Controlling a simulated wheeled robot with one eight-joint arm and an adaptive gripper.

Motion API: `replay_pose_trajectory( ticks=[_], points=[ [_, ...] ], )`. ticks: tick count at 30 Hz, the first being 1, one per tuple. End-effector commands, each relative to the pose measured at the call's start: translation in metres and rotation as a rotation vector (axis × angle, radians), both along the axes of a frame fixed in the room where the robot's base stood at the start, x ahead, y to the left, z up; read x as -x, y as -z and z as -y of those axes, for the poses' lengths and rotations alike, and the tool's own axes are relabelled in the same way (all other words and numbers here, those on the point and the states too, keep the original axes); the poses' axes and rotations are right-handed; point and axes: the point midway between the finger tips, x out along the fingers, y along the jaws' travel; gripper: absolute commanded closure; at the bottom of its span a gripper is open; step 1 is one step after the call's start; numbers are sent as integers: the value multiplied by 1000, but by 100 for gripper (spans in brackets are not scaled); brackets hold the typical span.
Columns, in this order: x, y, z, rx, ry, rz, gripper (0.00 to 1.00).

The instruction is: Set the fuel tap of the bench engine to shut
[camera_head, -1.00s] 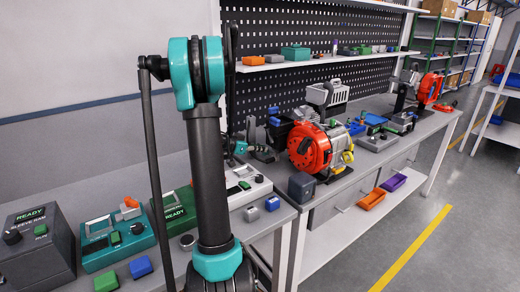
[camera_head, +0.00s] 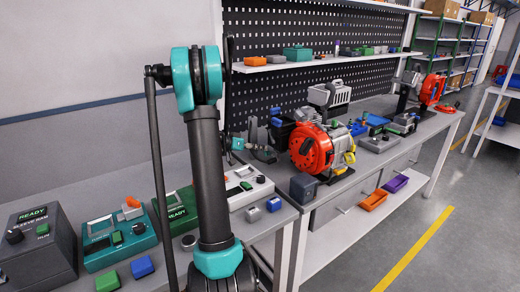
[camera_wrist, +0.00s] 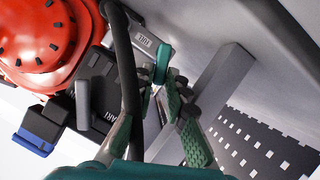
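The bench engine is most likely the red and grey engine (camera_head: 315,150) in the middle of the head view. Its red finned housing (camera_wrist: 50,40) fills the upper left of the wrist view. A yellow part (camera_head: 350,157) shows on its right side; I cannot tell whether it is the fuel tap, nor how the tap is set. My gripper (camera_wrist: 161,88) has green pads with a gap between them and appears open, with nothing clearly held. A grey part labelled IDLE (camera_wrist: 146,42) and a teal piece lie beyond the fingertips. In the head view my gripper is left of the engine, small and dark.
A second red machine (camera_head: 431,90) stands farther back on the bench. A dark box (camera_head: 303,187) sits at the front-left bench edge. Orange (camera_head: 374,200) and purple (camera_head: 395,184) bins lie on the lower shelf. Test boxes crowd the near left bench.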

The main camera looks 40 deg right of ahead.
Motion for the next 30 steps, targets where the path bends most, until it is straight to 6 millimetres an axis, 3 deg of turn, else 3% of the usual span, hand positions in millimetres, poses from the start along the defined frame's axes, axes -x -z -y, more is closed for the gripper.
replay_pose_trajectory(
  ticks=[4, 15, 26, 30],
  points=[
    [0, 0, 0, 0, 0, 1, 66],
    [1, -1, 0, 4, -1, 29, 66],
    [16, -3, -2, 44, 0, 407, 66],
    [10, -14, -28, 43, -5, 399, 66]
  ],
)
